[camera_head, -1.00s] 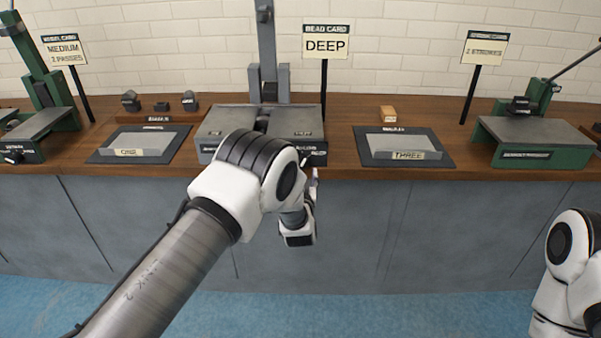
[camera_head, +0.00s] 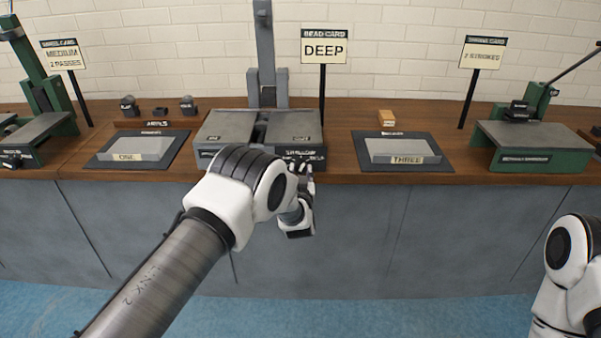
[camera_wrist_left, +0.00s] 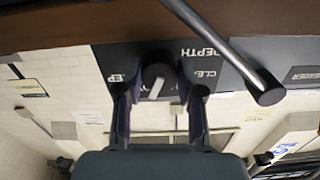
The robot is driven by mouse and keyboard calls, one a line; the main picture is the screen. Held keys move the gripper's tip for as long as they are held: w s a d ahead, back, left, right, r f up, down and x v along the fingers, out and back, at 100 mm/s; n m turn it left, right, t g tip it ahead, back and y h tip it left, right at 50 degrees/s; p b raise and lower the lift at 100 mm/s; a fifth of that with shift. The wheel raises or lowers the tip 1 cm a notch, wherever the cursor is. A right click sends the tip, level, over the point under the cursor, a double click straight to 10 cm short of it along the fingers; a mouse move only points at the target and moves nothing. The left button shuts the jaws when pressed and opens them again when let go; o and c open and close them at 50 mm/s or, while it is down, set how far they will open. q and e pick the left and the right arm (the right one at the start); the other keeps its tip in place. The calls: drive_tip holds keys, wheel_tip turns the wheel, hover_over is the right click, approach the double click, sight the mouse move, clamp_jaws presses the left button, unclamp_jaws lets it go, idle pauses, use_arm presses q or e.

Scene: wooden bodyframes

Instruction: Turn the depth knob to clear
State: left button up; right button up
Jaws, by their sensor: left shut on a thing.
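The depth knob (camera_wrist_left: 155,72) is a dark round knob with a pale pointer line, on the front panel of the grey bead machine (camera_head: 217,127). The wrist view shows it beside a DEPTH label, with a partly hidden label starting "CLE" on its right and another partly hidden label on its left. My left gripper (camera_wrist_left: 160,92) is around the knob, one finger on each side, shut on it. In the head view my left gripper (camera_head: 303,170) is at the machine's lower right front, and my wrist hides the knob. My right gripper is out of view; only part of that arm shows.
A grey rod with a round end (camera_wrist_left: 268,88) passes close to my left gripper in the wrist view. A DEEP card (camera_head: 324,50) stands behind the machine. A tray labelled THREE (camera_head: 400,150) lies to the right, one labelled ONE (camera_head: 140,148) to the left.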

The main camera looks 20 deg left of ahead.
use_arm(q)
drive_tip(key=shift+n, duration=0.3)
drive_tip(key=n+b, duration=0.1)
drive_tip(key=n, duration=0.1)
drive_tip(key=shift+f+n+b, duration=0.15)
drive_tip(key=shift+n+b, duration=0.25)
drive_tip(key=n+b, duration=0.2)
drive_tip(key=n, duration=0.2)
drive_tip(key=n+b, duration=0.2)
drive_tip(key=n, duration=0.3)
drive_tip(key=n+b, duration=0.1)
drive_tip(key=n, duration=0.3)
drive_tip(key=shift+b, duration=0.3)
drive_tip(key=shift+n, duration=0.3)
drive_tip(key=o, duration=1.1)
drive_tip(key=shift+o, duration=0.2)
drive_tip(key=shift+s+d+r, duration=0.1)
drive_tip(key=shift+r, duration=0.1)
